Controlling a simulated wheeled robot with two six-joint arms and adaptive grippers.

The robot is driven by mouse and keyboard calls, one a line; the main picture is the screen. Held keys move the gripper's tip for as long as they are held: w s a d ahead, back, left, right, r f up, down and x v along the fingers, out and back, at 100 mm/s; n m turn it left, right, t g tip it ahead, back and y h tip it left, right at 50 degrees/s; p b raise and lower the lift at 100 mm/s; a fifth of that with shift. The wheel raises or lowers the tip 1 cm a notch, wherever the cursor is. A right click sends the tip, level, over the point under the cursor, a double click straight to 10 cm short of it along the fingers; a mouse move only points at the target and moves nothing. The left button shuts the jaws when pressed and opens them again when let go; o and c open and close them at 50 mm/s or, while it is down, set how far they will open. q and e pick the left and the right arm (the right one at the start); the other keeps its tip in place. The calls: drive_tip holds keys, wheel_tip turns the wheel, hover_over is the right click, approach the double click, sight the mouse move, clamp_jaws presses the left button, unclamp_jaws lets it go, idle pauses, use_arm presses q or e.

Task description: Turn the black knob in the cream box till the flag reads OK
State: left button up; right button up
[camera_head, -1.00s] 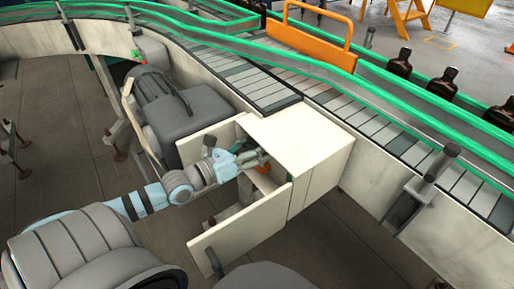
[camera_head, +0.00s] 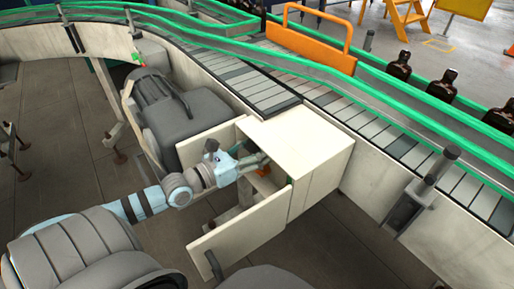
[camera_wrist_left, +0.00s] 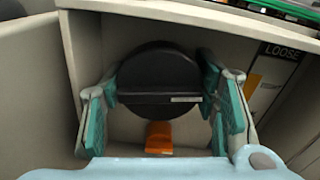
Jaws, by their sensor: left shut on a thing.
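The cream box (camera_head: 312,145) stands beside the conveyor with its doors open. My left gripper (camera_head: 254,163) reaches into its open front. In the left wrist view the black knob (camera_wrist_left: 160,72) is a round disc with a pale mark on its lower right part. My left gripper (camera_wrist_left: 163,92) is shut on the knob, with a teal-padded finger on each side. A dark label (camera_wrist_left: 281,51) at the right reads LOOSE. An orange piece (camera_wrist_left: 159,137) sits below the knob. In the head view the knob is hidden by the gripper and box. My right gripper is not in view.
A cream door panel (camera_head: 243,228) stands open at the box's front. A grey motor housing (camera_head: 185,125) is behind my left forearm. The conveyor (camera_head: 345,108) with green rails runs behind the box, carrying several amber bottles (camera_head: 443,84). An orange frame (camera_head: 310,48) spans it.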

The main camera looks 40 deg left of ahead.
sight(250, 152)
use_arm(q)
drive_tip(key=m, duration=1.1)
drive_tip(key=shift+m, duration=0.4)
idle(0.3)
drive_tip(key=o, duration=0.9)
drive_tip(key=v, duration=0.7)
drive_tip(key=shift+s, duration=0.25)
drive_tip(key=shift+a, duration=0.1)
